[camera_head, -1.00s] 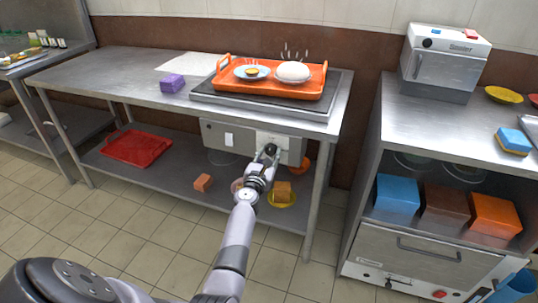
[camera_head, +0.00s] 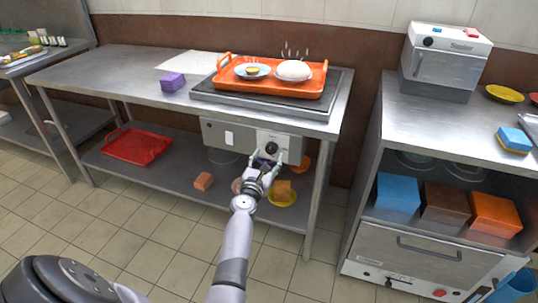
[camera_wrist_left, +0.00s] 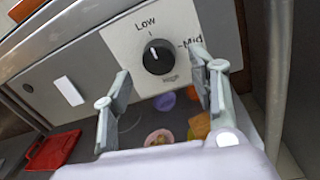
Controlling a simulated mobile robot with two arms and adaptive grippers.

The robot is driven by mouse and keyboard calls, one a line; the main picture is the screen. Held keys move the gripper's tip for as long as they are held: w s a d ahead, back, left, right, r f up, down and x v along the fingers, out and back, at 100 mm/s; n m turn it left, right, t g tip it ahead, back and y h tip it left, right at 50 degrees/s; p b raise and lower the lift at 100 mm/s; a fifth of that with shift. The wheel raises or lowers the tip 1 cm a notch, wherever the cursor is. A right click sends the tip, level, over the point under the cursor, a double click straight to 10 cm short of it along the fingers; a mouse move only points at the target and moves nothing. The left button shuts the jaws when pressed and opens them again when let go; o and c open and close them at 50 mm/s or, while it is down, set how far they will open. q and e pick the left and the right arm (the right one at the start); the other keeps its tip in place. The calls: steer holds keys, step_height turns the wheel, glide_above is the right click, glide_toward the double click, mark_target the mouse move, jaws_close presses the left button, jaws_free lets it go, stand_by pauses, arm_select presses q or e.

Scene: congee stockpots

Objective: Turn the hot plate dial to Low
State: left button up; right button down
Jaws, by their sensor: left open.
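The hot plate dial (camera_head: 271,149) is a black round knob on a pale panel at the front of the grey control box under the table. In the left wrist view the dial (camera_wrist_left: 157,57) has a white mark on its upper-left part, pointing roughly up toward the word Low. Mid is printed to its right, and a smaller word below it is hard to read. My left gripper (camera_head: 268,163) is open and empty just below and in front of the dial. In the left wrist view its fingers stand apart on either side below the knob, clear of it. My right gripper is not in view.
The hot plate (camera_head: 336,84) bears an orange tray (camera_head: 275,89) with a plate and a white rounded item. A white switch (camera_head: 229,139) is left of the dial. The lower shelf holds a red tray (camera_head: 137,147) and small blocks. A table leg (camera_head: 311,205) stands to the right.

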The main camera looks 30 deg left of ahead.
arm_select(q)
steer(key=shift+v, duration=2.25)
